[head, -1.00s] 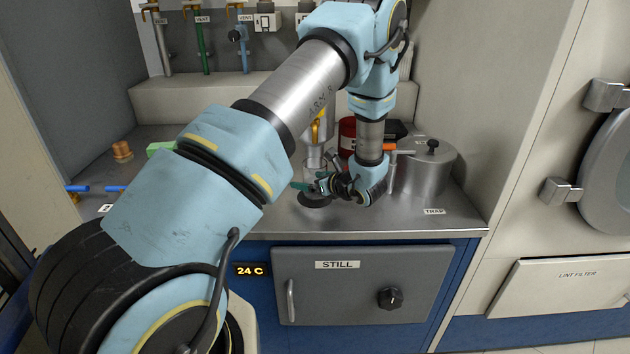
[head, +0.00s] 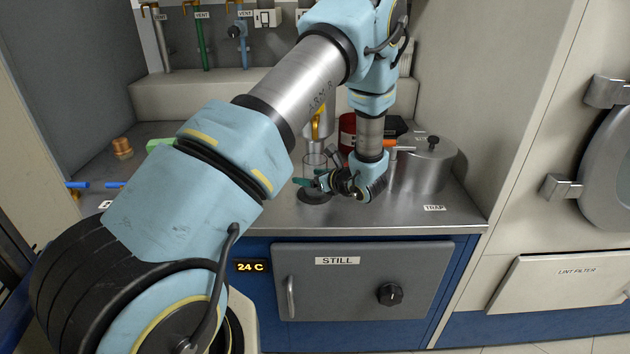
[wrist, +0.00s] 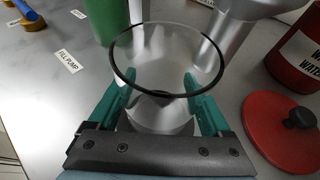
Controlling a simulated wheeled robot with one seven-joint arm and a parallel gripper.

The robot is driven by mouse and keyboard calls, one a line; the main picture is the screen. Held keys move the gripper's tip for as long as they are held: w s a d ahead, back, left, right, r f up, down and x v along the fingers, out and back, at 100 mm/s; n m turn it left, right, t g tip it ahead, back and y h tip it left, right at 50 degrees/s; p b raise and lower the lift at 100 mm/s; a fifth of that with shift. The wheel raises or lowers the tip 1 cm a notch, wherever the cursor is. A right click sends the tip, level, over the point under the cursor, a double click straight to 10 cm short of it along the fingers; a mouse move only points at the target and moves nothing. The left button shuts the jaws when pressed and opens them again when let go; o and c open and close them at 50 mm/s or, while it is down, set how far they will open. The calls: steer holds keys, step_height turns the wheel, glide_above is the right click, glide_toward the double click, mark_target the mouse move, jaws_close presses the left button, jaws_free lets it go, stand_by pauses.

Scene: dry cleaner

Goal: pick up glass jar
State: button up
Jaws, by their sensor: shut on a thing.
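The glass jar (wrist: 168,62) is clear with a dark rim. In the wrist view it stands between the two green fingers of my gripper (wrist: 160,98), which is shut on it, one finger on each side. In the head view the jar (head: 314,163) shows partly, at the left of my gripper (head: 318,182), above a dark round disc (head: 314,196) on the steel counter. My arm hides part of that area. I cannot tell whether the jar's base touches the counter.
A red container (wrist: 298,55) and a red lid with a black knob (wrist: 282,130) are close on the right in the wrist view. A green cylinder (wrist: 112,20) stands behind the jar. A steel trap pot (head: 425,165) stands right of my gripper. The counter's front strip (head: 390,222) is clear.

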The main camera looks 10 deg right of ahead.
mark_target(311, 166)
steer(key=shift+r, duration=0.15)
steer(key=shift+r+b, duration=0.9)
steer(key=shift+r, duration=0.75)
steer(key=s+d+b, duration=0.1)
steer(key=s+d, duration=0.1)
steer(key=s, duration=0.3)
steer(key=s+d+b, duration=0.1)
steer(key=s+d, duration=0.2)
steer(key=s, duration=0.2)
steer(key=s+d+b, duration=0.2)
steer(key=s+d, duration=0.1)
steer(key=s, duration=0.3)
steer(key=shift+d, duration=0.2)
stand_by(1.7)
